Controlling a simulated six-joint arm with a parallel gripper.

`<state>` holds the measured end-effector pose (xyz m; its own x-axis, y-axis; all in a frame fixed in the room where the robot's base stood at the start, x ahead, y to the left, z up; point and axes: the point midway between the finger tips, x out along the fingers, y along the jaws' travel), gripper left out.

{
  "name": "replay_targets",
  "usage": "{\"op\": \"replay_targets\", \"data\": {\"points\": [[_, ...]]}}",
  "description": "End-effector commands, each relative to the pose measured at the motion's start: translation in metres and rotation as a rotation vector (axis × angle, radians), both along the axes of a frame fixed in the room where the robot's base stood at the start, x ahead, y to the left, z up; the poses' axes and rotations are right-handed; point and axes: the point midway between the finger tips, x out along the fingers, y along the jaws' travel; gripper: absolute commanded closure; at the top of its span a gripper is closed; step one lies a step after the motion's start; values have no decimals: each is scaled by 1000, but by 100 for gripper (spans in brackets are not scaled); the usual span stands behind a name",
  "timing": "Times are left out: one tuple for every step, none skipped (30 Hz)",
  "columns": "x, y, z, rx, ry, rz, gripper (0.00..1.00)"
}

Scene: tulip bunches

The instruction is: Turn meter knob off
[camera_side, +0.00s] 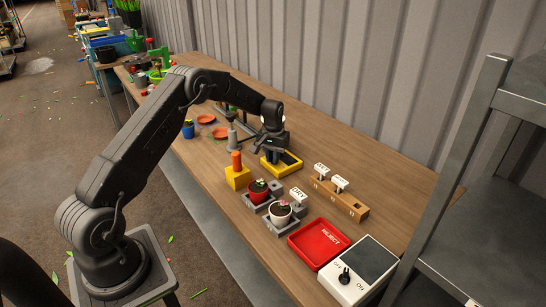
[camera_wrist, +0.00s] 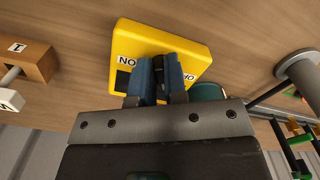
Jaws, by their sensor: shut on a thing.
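A yellow box (camera_side: 269,169) with a dark panel stands at mid-table in the side view. The wrist view shows this yellow box (camera_wrist: 142,36) with upside-down lettering that reads as ON at left and a partly hidden OFF at right. My gripper (camera_side: 272,148) is over it, its blue fingers (camera_wrist: 160,66) shut on a dark knob (camera_wrist: 159,62) between them. The fingers hide most of the knob, so its pointing direction cannot be told. A white box (camera_side: 368,262) at the near right also has a black knob (camera_side: 344,276) and OFF and ON marks; my gripper is far from it.
A red REJECT tray (camera_side: 318,243) lies beside the white box. A grey metal shelf (camera_side: 470,190) rises at right.

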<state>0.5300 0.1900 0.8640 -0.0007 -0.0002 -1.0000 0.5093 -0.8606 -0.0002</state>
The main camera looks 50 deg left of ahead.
Motion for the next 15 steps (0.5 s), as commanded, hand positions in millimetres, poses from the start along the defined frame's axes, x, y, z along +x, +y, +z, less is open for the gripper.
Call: {"op": "replay_targets", "data": {"points": [[1, 0, 1, 1, -4, 0, 100], [1, 0, 1, 1, -4, 0, 100], [1, 0, 1, 1, -4, -1, 86], [1, 0, 1, 1, -4, -1, 84], [1, 0, 1, 1, -4, -1, 81], [1, 0, 1, 1, -4, -1, 77], [1, 0, 1, 1, -4, -1, 74], [1, 0, 1, 1, -3, -1, 71], [1, 0, 1, 1, -3, -1, 67], [1, 0, 1, 1, -3, -1, 64], [1, 0, 1, 0, -2, -1, 62], [0, 0, 1, 0, -2, -1, 62], [0, 0, 0, 0, -2, -1, 62], [0, 0, 0, 1, -2, -1, 62], [0, 0, 0, 1, -1, -1, 62]]}}
